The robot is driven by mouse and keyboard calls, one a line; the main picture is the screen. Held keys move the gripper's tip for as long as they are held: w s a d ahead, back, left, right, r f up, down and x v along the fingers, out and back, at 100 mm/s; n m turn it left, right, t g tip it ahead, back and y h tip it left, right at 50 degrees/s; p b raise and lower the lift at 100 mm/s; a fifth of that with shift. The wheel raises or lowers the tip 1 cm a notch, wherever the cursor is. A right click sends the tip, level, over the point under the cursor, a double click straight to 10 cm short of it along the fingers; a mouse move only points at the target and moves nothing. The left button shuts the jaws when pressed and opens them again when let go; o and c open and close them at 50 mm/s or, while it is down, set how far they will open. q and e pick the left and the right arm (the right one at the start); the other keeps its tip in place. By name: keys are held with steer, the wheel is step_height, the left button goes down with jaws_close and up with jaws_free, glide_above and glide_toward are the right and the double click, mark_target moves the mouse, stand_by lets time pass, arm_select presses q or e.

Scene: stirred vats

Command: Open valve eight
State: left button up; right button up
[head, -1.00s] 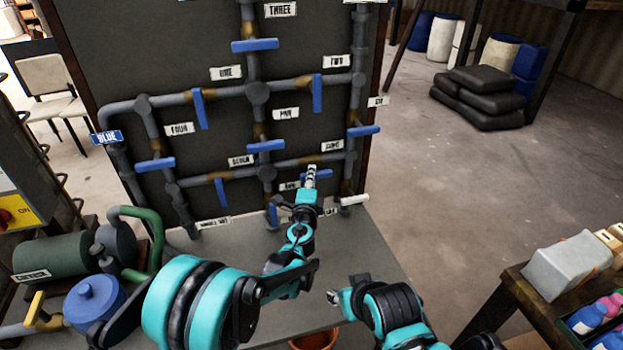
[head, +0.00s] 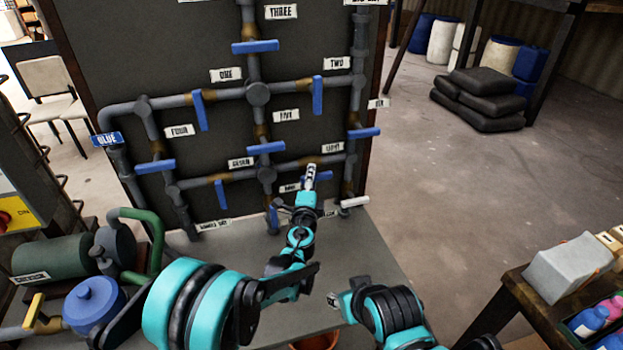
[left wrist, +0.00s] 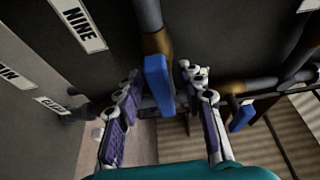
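The EIGHT label (head: 333,147) is on the dark pipe panel, above the lower right horizontal pipe. In the left wrist view a blue handle (left wrist: 159,84) on a brown valve body stands between the two fingers of my left gripper (left wrist: 166,112). The fingers are apart, with gaps on both sides of the handle. A NINE label (left wrist: 80,25) is at upper left there. My right gripper (head: 340,299) is low, in front of the bench; its fingers are too small to judge.
Other blue handles are close by: one at the right (head: 364,132), one below SEVEN (head: 220,192), and one beside the fingers in the wrist view (left wrist: 241,117). The grey bench (head: 370,250) is mostly clear.

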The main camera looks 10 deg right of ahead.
arm_select(q)
steer(key=v, duration=1.2)
steer(key=a+r+n+g+y, duration=0.1)
steer(key=a+r+n+y, duration=0.2)
steer(key=a, duration=0.6)
steer(key=a+r+n+y, duration=0.1)
steer(key=a+n+y, duration=0.2)
steer(key=a+n, duration=0.45)
steer(key=s+a+f+n+g+y, duration=0.1)
steer(key=s+a+n+g, duration=0.1)
steer(key=s+a, duration=0.35)
steer(key=s+a+f+n+g+y, duration=0.1)
steer(key=s+a+n+g+y, duration=0.15)
steer(key=a, duration=0.55)
steer(key=s+a+f+n+g+h, duration=0.1)
steer(key=s+f+n+g, duration=0.1)
steer(key=s, duration=0.6)
steer(key=s+a+f+n+g+h, duration=0.2)
steer(key=s+n, duration=0.3)
steer(key=s, duration=0.4)
steer(key=shift+s+f, duration=0.3)
steer(key=shift+f, duration=0.6)
